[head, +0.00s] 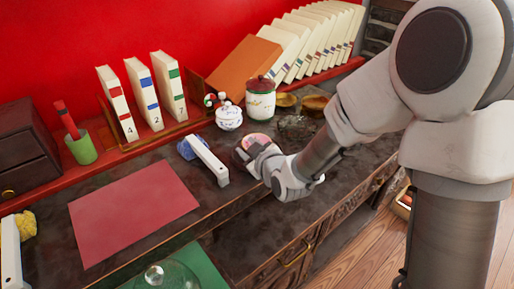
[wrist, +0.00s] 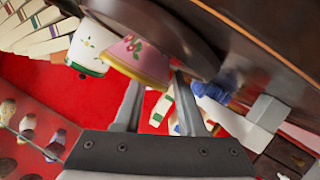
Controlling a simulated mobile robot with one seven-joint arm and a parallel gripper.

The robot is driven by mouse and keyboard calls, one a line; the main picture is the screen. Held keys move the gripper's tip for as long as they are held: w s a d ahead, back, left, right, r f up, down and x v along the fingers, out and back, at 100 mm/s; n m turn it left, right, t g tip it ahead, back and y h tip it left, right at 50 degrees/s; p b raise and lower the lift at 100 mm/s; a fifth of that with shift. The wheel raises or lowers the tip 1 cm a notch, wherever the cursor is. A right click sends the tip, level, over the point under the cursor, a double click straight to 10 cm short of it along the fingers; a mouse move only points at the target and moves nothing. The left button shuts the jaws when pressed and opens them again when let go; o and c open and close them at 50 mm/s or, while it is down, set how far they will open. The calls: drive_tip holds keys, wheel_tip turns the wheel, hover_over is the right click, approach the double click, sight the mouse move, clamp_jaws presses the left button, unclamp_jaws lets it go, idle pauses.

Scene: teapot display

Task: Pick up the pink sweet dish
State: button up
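The pink sweet dish (head: 259,138) is on the dark wooden counter, partly hidden behind my gripper in the head view. In the wrist view the dish (wrist: 137,62) is pink with a flower pattern and a yellowish rim, close ahead of the fingertips. My gripper (wrist: 157,80) has its two fingers apart, with a gap between them. The left fingertip is at the dish's edge in the picture and the right one is just right of it. I cannot tell whether either touches it. In the head view my gripper (head: 250,152) is low over the counter.
A white patterned sugar pot (head: 228,117) and a white jar with a dark red lid (head: 260,100) stand behind the dish. A white block-like object (head: 209,160) lies left of my gripper. A red mat (head: 130,210) leaves room at the left.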

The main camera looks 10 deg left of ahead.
clamp_jaws()
idle(0.3)
